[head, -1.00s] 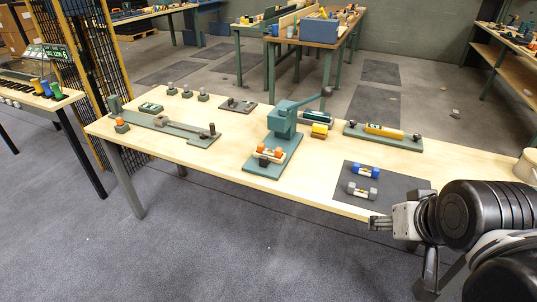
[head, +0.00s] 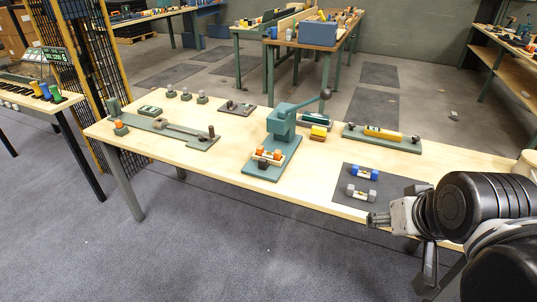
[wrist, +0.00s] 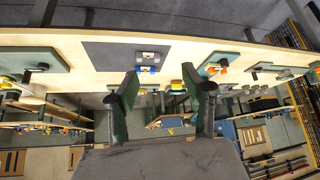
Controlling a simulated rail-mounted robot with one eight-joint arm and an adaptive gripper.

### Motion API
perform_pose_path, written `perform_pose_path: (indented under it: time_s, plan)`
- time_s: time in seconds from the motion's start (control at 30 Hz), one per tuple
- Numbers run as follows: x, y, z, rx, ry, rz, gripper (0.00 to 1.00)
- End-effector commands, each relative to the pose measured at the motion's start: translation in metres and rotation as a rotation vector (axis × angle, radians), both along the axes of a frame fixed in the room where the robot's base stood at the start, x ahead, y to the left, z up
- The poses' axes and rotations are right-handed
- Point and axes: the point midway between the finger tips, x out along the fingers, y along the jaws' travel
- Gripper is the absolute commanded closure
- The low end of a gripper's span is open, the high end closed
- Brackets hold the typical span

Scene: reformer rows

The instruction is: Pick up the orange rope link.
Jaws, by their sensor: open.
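The orange rope link (head: 268,155), a short dumbbell-like piece with orange ends, sits on the front part of the green press's base (head: 262,170) at the middle of the bench. In the wrist view, orange (wrist: 220,63) shows small on the press, beyond the right finger. My gripper (wrist: 168,88) is open and empty, its two dark fingers spread apart. In the head view my gripper (head: 378,220) is at the bench's front edge, right of the orange link and well apart from it.
A blue link (head: 365,172) and a grey link (head: 361,194) lie on a dark mat (head: 393,190) between my gripper and the press. The press (head: 283,122) has a raised lever. A yellow block (head: 318,131) and a yellow-roller fixture (head: 382,136) stand behind. Bare wood lies left of the press.

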Motion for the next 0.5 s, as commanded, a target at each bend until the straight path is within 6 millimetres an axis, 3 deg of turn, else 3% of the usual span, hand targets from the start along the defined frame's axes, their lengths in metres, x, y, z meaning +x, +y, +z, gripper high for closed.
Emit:
perform_pose_path:
  time_s: [0.2,0.5]
  plan:
    - [0.045,0.011,0.031,-0.026,0.039,0.100,0.56]
    - [0.123,0.032,0.060,-0.065,0.098,0.277,0.56]
